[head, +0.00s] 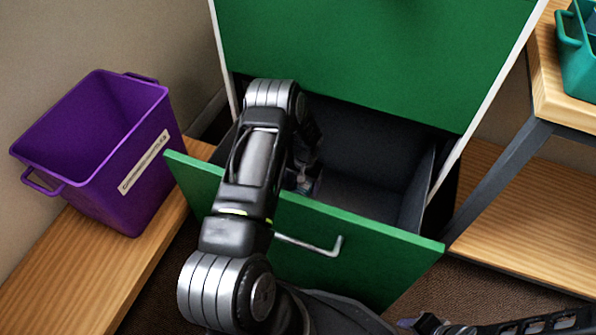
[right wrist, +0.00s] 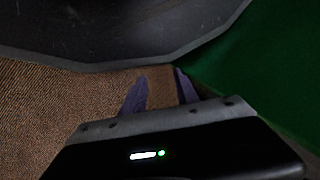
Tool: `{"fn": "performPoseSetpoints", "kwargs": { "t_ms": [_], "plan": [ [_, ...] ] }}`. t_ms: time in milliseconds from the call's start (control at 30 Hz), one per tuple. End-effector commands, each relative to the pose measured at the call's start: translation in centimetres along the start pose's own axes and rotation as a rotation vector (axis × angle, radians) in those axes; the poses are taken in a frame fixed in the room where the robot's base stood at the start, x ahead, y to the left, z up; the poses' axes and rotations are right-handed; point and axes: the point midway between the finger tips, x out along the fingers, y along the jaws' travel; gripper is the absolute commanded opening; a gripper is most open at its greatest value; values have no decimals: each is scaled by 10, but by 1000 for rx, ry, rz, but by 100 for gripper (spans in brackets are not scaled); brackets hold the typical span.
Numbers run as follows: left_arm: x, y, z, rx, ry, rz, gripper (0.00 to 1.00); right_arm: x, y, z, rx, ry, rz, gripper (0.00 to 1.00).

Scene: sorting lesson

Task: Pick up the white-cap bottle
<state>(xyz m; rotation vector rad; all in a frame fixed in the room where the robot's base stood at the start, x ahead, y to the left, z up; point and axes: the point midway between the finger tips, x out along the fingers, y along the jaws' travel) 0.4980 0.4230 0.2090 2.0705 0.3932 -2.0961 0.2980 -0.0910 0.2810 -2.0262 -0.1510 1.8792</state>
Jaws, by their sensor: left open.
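I cannot make out the white-cap bottle in either view. My left arm reaches over the front of an open green drawer (head: 365,255), and my left gripper (head: 308,182) is down inside it, open. The arm hides most of this gripper and the left part of the drawer's inside, so I cannot tell what lies between or beside the fingers. My right gripper (right wrist: 160,85) shows two purple fingers apart, with only brown carpet between them. It is low, outside the drawer, near the green panel at the right of the right wrist view.
A purple bin (head: 105,150) with a label stands on a wooden bench (head: 50,270) at the left. A teal container (head: 578,60) sits on a wooden table (head: 560,95) at the upper right. The drawer's visible right part looks empty. Its handle (head: 315,245) sticks out in front.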

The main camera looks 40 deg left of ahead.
Motion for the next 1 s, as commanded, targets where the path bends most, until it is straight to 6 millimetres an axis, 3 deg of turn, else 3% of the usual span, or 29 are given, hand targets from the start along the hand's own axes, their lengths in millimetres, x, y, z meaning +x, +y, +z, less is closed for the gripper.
{"fn": "performPoseSetpoints", "kwargs": {
  "t_ms": [367,633,1000],
  "plan": [
    [1,0,0,0,0,0,82,0,0,0,1,0,0,36],
    [26,0,0,0,0,1,82,10,4,-1,1,5,0,36],
    [30,0,0,0,0,1,82,12,4,-1,1,6,0,36]
  ]
}}
